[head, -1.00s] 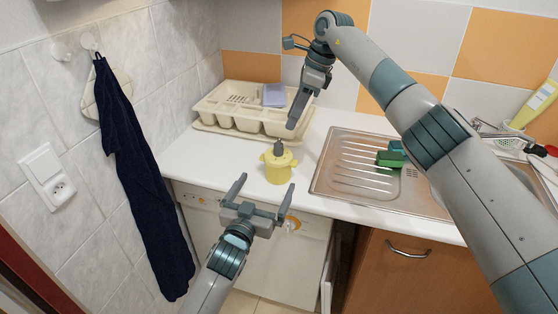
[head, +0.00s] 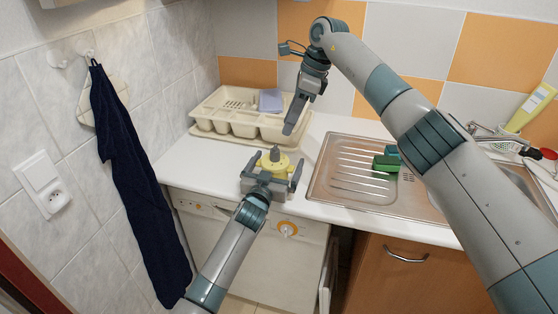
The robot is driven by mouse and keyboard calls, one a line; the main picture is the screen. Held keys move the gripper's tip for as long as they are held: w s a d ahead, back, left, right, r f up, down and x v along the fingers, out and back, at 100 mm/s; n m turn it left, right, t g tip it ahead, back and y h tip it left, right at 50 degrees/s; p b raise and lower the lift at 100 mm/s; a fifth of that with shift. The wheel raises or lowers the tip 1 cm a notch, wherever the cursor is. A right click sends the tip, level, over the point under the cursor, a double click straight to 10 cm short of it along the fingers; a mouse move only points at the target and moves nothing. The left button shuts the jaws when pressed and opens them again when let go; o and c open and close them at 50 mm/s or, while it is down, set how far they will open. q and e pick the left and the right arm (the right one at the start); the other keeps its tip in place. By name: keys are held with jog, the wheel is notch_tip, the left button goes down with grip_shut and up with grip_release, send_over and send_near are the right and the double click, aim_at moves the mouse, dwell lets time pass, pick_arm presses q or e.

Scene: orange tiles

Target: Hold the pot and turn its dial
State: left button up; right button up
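The small yellow pot (head: 279,165) stands upright on the white counter, with a dark grey dial (head: 275,152) on its lid. My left gripper (head: 271,168) is at the pot from the front. Its fingers are spread, one on each side of the pot, and its palm hides the pot's lower body. I cannot see whether the fingers touch it. My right gripper (head: 289,129) points down behind and slightly right of the dial in the picture, apart from it. Its fingers are seen edge-on, so their opening does not show.
A cream dish rack (head: 238,121) with a blue-purple item stands behind the pot. A steel sink (head: 340,180) with a green sponge (head: 386,163) is to the right. A dark towel (head: 135,170) hangs on the left wall. The counter left of the pot is clear.

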pick_arm(q)
jog(key=shift+w+d, duration=0.15)
jog(key=shift+w, duration=0.45)
jog(key=c, duration=1.1)
dwell(0.8)
pick_arm(e)
jog(key=shift+o, duration=1.2)
jog(key=shift+s+d+r+m+t, duration=0.2)
jog(key=shift+s+d+r+m, duration=0.05)
jog(key=shift+r+m, duration=0.25)
jog(key=shift+s+d+r+m+t, duration=0.25)
jog(key=shift+r+m, duration=0.15)
jog(key=shift+m, duration=0.2)
